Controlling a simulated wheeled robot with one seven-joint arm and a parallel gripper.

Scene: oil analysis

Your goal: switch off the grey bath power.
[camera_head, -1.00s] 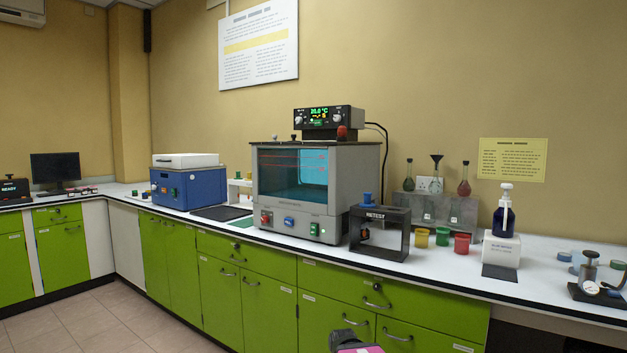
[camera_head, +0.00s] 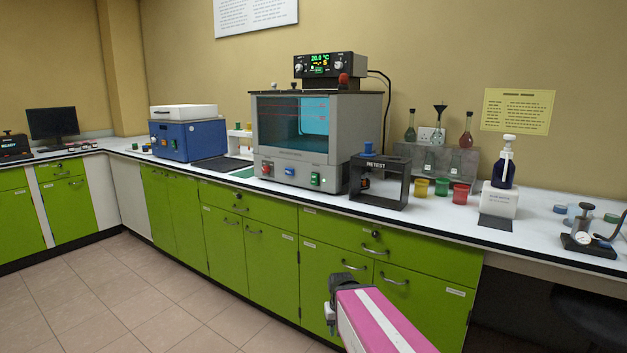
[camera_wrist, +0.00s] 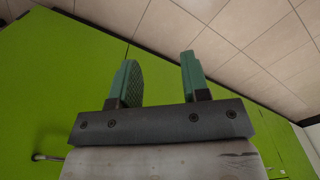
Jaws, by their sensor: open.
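The grey bath (camera_head: 345,135) stands on the bench with a blue-tinted glass window. Its front panel carries a red switch (camera_head: 266,169) at left, a blue button (camera_head: 290,171) in the middle and a green switch (camera_head: 315,179) at right. A black controller (camera_head: 322,65) on top shows a lit green 20.0 °C display. My gripper (camera_wrist: 157,80) is open and empty in the wrist view, in front of green cabinet doors. In the head view my arm is low at the bottom, below the bench top and well apart from the bath.
A black RETEST frame (camera_head: 380,199) stands just right of the bath's panel, with coloured cups (camera_head: 441,187) beyond it. A blue box (camera_head: 188,140) is at left. Green cabinets (camera_head: 270,262) front the bench, with handles sticking out. The floor (camera_head: 120,295) at left is clear.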

